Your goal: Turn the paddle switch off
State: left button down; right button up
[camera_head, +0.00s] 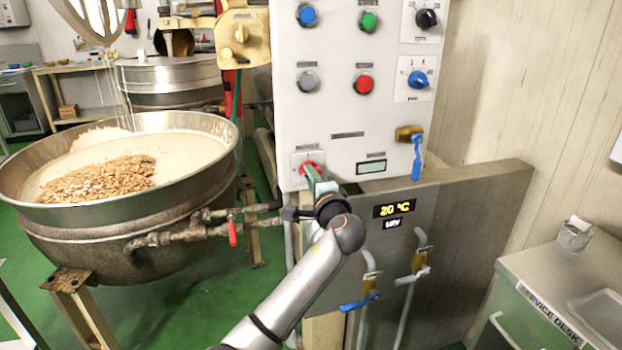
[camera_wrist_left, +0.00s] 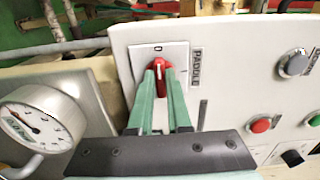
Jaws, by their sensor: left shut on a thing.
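The paddle switch (camera_head: 306,164) is a red knob on a white plate, low on the left side of the white control panel (camera_head: 340,110). In the left wrist view the red knob (camera_wrist_left: 159,72) sits beside a label reading PADDLE, with a 0 mark above it and a 1 mark at its right. The knob's white line points up toward the 0. My left gripper (camera_head: 314,176) is shut on the knob, its green fingers (camera_wrist_left: 160,82) on either side of it. My right gripper is not in view.
Other buttons and knobs, including a red button (camera_head: 363,84), sit higher on the panel. A blue-handled valve (camera_head: 416,160) is at its right. A large kettle (camera_head: 150,220) with nougat and nuts stands at left. A pressure gauge (camera_wrist_left: 40,130) shows in the wrist view.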

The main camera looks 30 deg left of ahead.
pick_arm(q)
jog(key=shift+f, duration=0.1)
jog(key=c, duration=1.2)
grip_release()
jog(key=o, duration=0.3)
jog(key=shift+o, duration=0.2)
jog(key=v, duration=1.2)
jog(key=shift+s+d, duration=0.2)
